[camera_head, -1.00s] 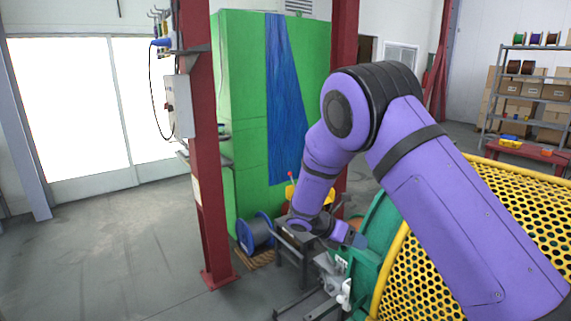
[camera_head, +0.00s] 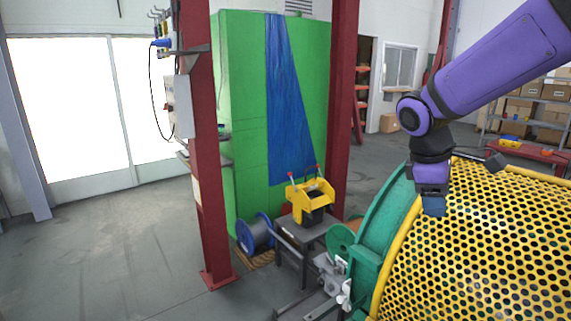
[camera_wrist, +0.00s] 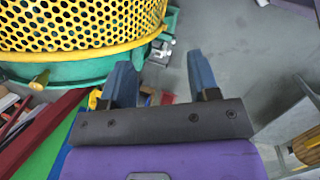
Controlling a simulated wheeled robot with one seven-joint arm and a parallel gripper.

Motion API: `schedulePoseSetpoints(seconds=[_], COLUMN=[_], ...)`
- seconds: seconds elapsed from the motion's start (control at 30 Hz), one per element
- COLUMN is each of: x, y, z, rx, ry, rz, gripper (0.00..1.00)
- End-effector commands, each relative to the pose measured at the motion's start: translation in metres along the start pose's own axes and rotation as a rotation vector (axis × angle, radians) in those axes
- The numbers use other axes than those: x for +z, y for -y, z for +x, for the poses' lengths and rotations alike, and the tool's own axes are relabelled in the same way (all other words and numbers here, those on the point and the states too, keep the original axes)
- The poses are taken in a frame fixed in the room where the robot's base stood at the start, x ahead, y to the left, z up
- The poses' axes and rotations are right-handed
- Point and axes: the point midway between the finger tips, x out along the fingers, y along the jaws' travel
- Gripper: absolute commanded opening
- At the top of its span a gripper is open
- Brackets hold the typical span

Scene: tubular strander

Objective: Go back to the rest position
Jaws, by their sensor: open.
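My purple arm reaches in from the upper right in the head view. My gripper (camera_head: 434,206) hangs at its end, in front of the yellow perforated guard (camera_head: 480,235) of the strander. In the wrist view the two blue fingers of my gripper (camera_wrist: 161,85) stand apart with nothing between them. The grey floor and blurred small parts show beyond the fingertips. In the wrist view the yellow guard (camera_wrist: 75,25) and its green rim lie at the upper left.
A yellow box-like thing (camera_head: 310,196) stands on a small dark table (camera_head: 305,228). A blue-flanged spool (camera_head: 256,234) sits beside it. A red post (camera_head: 205,150) and a green cabinet (camera_head: 240,100) stand at the left. The floor (camera_head: 110,250) at the left is clear.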

Motion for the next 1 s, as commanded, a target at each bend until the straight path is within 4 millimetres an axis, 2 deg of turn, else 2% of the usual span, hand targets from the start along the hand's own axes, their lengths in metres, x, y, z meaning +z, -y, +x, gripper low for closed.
schedulePoseSetpoints(seconds=[0.03, 0.2, 0.6, 0.8, 1.0], x=[0.013, 0.047, 0.112, 0.130, 0.137], y=[0.006, 0.030, 0.097, 0.128, 0.142], z=[-0.008, -0.028, -0.056, -0.060, -0.060], rx=[-0.001, -0.015, -0.064, -0.092, -0.109], ry=[-0.034, -0.139, -0.382, -0.484, -0.531], rz=[0.059, 0.265, 0.731, 0.919, 1.007], gripper=[0.55, 0.55, 0.55, 0.55, 0.55])
